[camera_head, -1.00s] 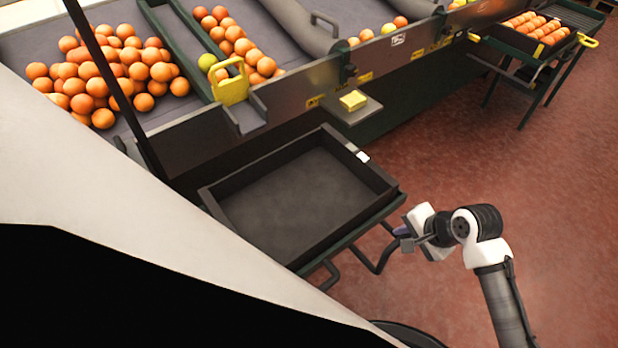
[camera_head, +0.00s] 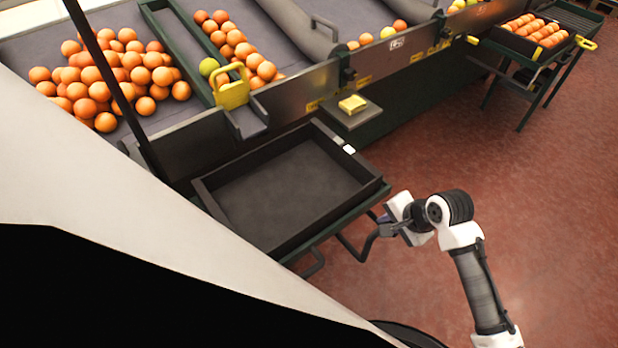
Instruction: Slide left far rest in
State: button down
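The rest is a dark green sliding frame (camera_head: 330,229) under a black, empty tray (camera_head: 201,195), at the near side of the sorting machine. Curved dark handle bars (camera_head: 354,253) stick out from its front edge. My gripper (camera_head: 385,226) is at the right end of the handle bar and seems to touch it. Its fingers are small and dark against the bar, so I cannot tell whether they are closed around it. The tray's far edge lies close to the machine's side, below the chute with the yellow gate (camera_head: 233,96).
The sorting machine (camera_head: 300,92) with oranges (camera_head: 110,75) runs along the back. A small shelf with a yellow block (camera_head: 352,104) juts out beyond the tray. A stand with a filled crate (camera_head: 512,44) is at the far right. The red floor (camera_head: 500,150) is open on the right.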

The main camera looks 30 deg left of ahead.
jog(key=shift+w+a+r+p, duration=0.1)
jog(key=shift+w+a+p, duration=0.15)
jog(key=shift+a, duration=0.4)
jog(key=shift+w+a+p, duration=0.15)
jog(key=shift+w+a, duration=0.05)
jog(key=shift+a, duration=0.4)
jog(key=c, duration=1)
grip_release()
notch_tip(320, 180, up, 7)
jog(key=p, duration=0.5)
jog(key=shift+p, duration=0.4)
